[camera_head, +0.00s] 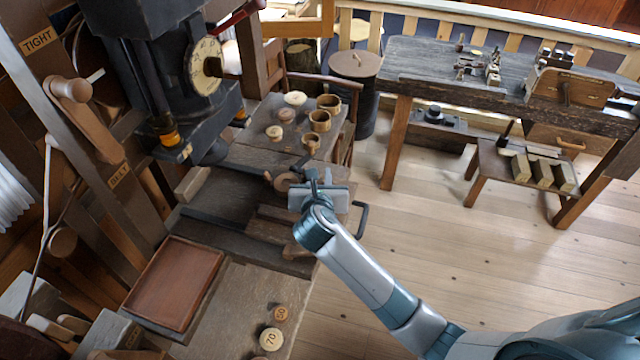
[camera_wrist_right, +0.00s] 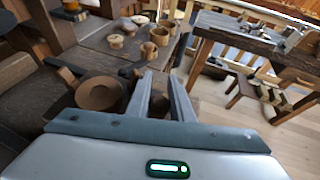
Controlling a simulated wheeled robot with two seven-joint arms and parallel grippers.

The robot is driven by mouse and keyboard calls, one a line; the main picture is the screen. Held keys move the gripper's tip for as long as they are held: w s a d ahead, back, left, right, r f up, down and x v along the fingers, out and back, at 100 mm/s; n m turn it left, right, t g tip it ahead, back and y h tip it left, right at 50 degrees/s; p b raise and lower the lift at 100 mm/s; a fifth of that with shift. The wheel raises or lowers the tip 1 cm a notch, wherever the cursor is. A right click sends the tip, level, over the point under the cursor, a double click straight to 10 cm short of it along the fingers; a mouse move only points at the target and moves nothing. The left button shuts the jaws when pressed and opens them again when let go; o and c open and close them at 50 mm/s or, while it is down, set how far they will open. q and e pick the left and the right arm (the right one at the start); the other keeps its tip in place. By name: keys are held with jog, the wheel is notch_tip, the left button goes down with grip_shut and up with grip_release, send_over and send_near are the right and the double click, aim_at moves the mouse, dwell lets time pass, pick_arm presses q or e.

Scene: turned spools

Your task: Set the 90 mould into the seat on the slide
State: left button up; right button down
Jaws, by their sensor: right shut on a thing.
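My right gripper (camera_head: 312,178) is over the dark wooden slide (camera_head: 270,230), fingers close together; they also show in the right wrist view (camera_wrist_right: 161,78). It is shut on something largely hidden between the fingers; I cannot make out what. A round brown wooden piece (camera_head: 285,182) lies just left of the fingers; in the right wrist view it shows a shallow hollow (camera_wrist_right: 98,93). I cannot tell whether it is the seat or a mould. No 90 marking is readable. Round pieces marked 50 (camera_head: 280,314) and 70 (camera_head: 270,340) lie on the front bench. My left gripper is not in view.
A small table (camera_head: 262,150) behind the slide carries wooden cups (camera_head: 329,104) and pale knobbed pieces (camera_head: 294,98). An empty brown tray (camera_head: 175,283) lies front left. A dark press with a dial (camera_head: 206,66) rises at left. A black handle (camera_head: 362,218) sticks out right of the slide.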

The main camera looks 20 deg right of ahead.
notch_tip(320, 180, down, 3)
jog(key=shift+r+p, duration=0.1)
jog(key=shift+p, duration=0.4)
jog(key=shift+f, duration=0.25)
jog(key=shift+f, duration=0.3)
jog(key=c, duration=1.6)
grip_release()
jog(key=shift+o, duration=0.2)
jog(key=shift+r, duration=0.15)
jog(key=shift+r, duration=0.15)
jog(key=b+v, duration=0.4)
jog(key=v, duration=0.8)
jog(key=shift+s, duration=0.1)
